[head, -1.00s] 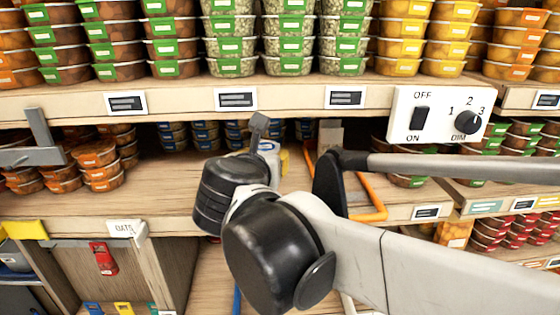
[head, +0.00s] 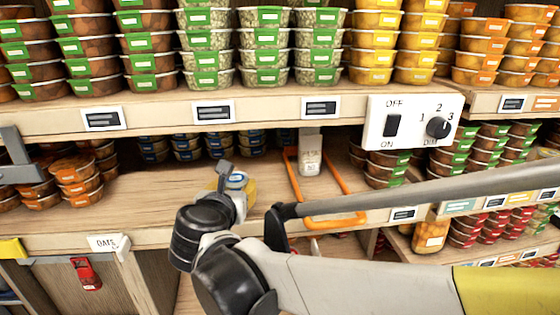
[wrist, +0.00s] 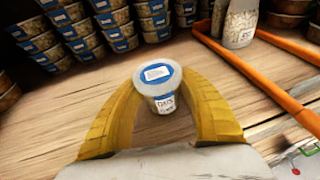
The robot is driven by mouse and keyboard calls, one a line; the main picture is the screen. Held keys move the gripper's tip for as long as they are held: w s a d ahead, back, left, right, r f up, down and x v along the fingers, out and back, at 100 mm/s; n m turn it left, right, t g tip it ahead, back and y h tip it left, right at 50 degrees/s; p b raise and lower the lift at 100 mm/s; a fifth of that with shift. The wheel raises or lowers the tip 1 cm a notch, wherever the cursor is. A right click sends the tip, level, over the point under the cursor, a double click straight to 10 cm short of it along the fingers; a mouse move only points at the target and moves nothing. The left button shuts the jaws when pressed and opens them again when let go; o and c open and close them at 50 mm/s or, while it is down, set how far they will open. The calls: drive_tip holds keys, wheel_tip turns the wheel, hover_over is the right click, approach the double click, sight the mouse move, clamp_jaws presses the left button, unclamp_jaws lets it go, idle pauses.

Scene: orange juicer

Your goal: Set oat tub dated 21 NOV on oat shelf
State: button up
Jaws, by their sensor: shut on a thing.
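A small clear tub with a blue-edged lid and an oats label (wrist: 158,82) is between the yellow fingers of my gripper (wrist: 160,105) in the wrist view. The fingers are shut on it; the date is too small to read. In the head view, my gripper (head: 240,192) is over the shelf board (head: 140,195), and the tub's blue lid (head: 236,180) shows partly behind my wrist. An OATS sign (head: 108,243) is on the shelf's front edge at the left. I cannot tell whether the tub touches the board.
Blue-lidded tubs (wrist: 75,30) are stacked at the back. An orange frame (head: 335,222) and a pale bottle (head: 310,155) stand to the right. Brown tubs with orange labels (head: 75,175) are at the left. A switch panel (head: 415,122) hangs above. The board's middle is bare.

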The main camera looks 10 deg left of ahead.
drive_tip(key=o, duration=1.2)
drive_tip(key=shift+f, duration=0.1)
drive_tip(key=shift+r+p, duration=0.3)
drive_tip(key=b+v, duration=0.2)
drive_tip(key=v, duration=1)
drive_tip(key=shift+b, duration=0.4)
drive_tip(key=shift+f, duration=0.1)
